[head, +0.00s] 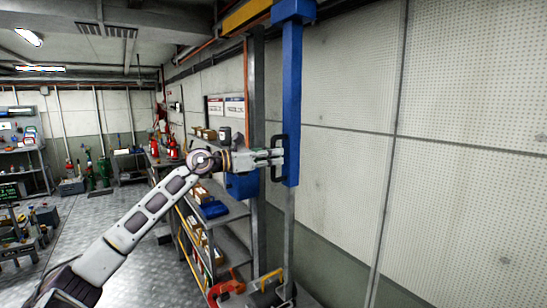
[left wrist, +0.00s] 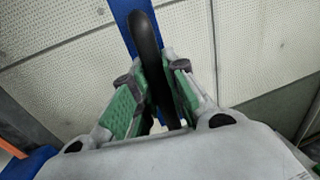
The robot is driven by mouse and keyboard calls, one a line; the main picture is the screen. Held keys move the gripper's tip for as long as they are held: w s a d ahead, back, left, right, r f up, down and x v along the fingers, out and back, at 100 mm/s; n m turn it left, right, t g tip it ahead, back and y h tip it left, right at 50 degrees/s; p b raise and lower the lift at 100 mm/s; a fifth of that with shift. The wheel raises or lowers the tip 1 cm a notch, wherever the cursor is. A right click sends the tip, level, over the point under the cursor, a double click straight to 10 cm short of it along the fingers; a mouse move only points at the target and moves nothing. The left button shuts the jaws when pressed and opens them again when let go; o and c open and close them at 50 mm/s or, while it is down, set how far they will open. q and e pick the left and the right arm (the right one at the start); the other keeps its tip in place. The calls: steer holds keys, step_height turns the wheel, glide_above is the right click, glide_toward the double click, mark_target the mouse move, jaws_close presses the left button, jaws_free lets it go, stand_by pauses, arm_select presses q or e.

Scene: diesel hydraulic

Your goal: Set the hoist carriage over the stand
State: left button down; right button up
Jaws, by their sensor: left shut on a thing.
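The hoist carriage is a tall blue upright (head: 292,80) that reaches up beside a yellow overhead beam (head: 247,14). A black handle (head: 274,172) is fixed to its lower part. My left gripper (head: 277,157) is shut on this handle, with the arm reaching in from the lower left. In the left wrist view, the black handle (left wrist: 145,45) runs between the green-padded fingers (left wrist: 152,95), with the blue upright behind it. A grey pole continues below the blue part. I cannot tell which thing is the stand. My right gripper is not in view.
A shelf rack (head: 232,215) with boxes and a blue tray stands close beside the arm. A red curved part (head: 226,288) and dark equipment sit at the bottom, near the pole. A panelled wall (head: 465,110) is at the right. Open floor (head: 85,225) lies to the left.

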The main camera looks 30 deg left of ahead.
arm_select(q)
steer(key=shift+a, duration=0.1)
steer(key=shift+w+a+r, duration=0.15)
steer(key=shift+w+a, duration=0.05)
steer(key=shift+a, duration=0.3)
steer(key=w+a, duration=0.2)
steer(key=a, duration=0.5)
steer(key=shift+w+p, duration=0.35)
steer(key=shift+p, duration=0.1)
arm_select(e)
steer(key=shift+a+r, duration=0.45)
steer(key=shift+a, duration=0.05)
arm_select(q)
steer(key=shift+r, duration=0.15)
steer(key=c, duration=1.7)
jaws_free()
steer(key=shift+o, duration=1.4)
steer(key=shift+w+a+f, duration=0.1)
steer(key=shift+a+f, duration=0.05)
steer(key=shift+f, duration=0.1)
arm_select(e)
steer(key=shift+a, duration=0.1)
